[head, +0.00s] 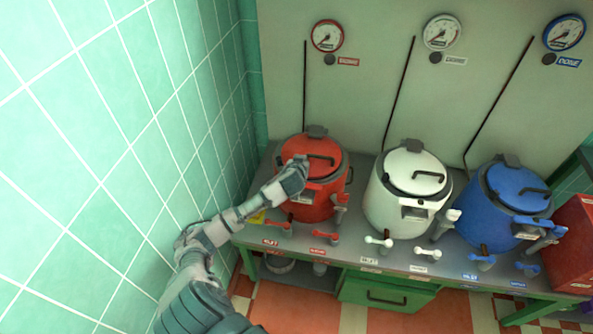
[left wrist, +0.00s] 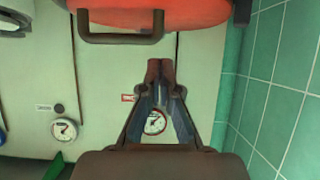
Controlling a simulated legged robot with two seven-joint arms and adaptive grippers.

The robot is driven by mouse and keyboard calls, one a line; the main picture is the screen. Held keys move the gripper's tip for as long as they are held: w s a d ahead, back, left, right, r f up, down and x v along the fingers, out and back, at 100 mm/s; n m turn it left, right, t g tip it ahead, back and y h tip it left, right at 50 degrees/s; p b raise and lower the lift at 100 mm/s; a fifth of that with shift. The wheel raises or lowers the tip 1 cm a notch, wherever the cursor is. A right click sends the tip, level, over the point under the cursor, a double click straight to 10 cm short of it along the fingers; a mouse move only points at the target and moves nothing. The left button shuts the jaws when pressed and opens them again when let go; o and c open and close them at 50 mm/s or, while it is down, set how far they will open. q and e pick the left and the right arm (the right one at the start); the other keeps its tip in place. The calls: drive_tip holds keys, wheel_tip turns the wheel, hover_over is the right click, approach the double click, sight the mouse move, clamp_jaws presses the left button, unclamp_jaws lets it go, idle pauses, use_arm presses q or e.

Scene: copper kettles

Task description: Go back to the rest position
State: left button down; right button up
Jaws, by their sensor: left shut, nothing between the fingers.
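My left arm reaches in from the bottom left of the head view. Its gripper (head: 300,163) is over the front of the red kettle (head: 322,205), near the lid. In the left wrist view, which looks upside down, the gripper (left wrist: 160,66) has its fingertips together with nothing between them. The red lid and its dark handle (left wrist: 120,39) show beyond the tips, apart from them in that view. In the head view I cannot tell whether the gripper touches the kettle. My right gripper is in neither view.
A white kettle (head: 392,205) and a blue kettle (head: 487,215) stand to the right on the same counter (head: 350,250). Small taps line the front edge. A green tiled wall (head: 120,130) is close on the left. A red box (head: 573,240) is at the far right.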

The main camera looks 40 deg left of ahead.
use_arm(q)
drive_tip(key=s+d+r, duration=0.2)
drive_tip(key=s+d, duration=0.2)
drive_tip(key=s, duration=0.4)
drive_tip(key=shift+s+d+r, duration=0.2)
drive_tip(key=shift+d, duration=0.05)
